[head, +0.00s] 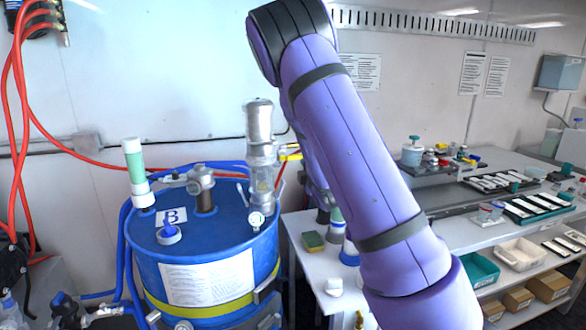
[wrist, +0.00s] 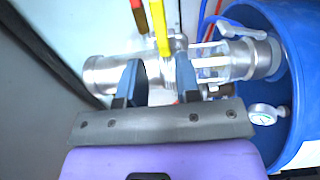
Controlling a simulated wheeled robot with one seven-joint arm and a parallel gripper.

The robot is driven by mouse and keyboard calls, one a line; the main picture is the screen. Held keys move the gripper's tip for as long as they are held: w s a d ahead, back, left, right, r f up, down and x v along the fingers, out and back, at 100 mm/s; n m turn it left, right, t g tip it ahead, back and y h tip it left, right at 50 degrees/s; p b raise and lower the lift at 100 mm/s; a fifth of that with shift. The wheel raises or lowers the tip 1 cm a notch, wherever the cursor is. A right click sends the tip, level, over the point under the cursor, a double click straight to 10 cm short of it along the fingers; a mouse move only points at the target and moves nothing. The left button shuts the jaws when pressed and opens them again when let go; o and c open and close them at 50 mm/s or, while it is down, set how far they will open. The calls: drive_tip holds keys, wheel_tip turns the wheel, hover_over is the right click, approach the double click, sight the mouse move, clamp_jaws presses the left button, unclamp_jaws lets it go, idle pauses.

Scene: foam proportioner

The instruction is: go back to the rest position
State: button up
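My gripper (wrist: 159,78) shows in the wrist view with its two blue-grey fingers apart and nothing held between them. A metal valve fitting with a clear-windowed section (wrist: 213,62) lies beyond the fingers; I cannot tell whether they touch it. In the head view my purple arm crosses the middle and hides the gripper. The metal fitting (head: 262,150) stands upright on the blue drum (head: 210,245), left of the arm, with a yellow part (head: 290,152) beside it.
A pressure gauge (wrist: 264,114) sits on the drum near the gripper. Red hoses (head: 20,110) hang at the left. Shelves with trays (head: 520,254) are at the right.

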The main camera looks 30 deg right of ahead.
drive_tip(key=s+a+r+m+g+y, duration=0.2)
drive_tip(key=s+a+r+m+g, duration=0.3)
drive_tip(key=s, duration=0.3)
drive_tip(key=s+a+r+m+g+y, duration=0.2)
drive_tip(key=s+a+r+m, duration=0.4)
drive_tip(key=s, duration=0.2)
drive_tip(key=s+a+r+m+g, duration=0.1)
drive_tip(key=s+a, duration=0.2)
drive_tip(key=s, duration=0.4)
drive_tip(key=s+a+r+m+g, duration=0.1)
drive_tip(key=s+a+g, duration=0.1)
drive_tip(key=s, duration=0.6)
drive_tip(key=s+a+r+m+g+y, duration=0.1)
drive_tip(key=s+a+m+g, duration=0.1)
drive_tip(key=s, duration=0.6)
drive_tip(key=shift+a+r, duration=0.15)
drive_tip(key=shift+a, duration=0.7)
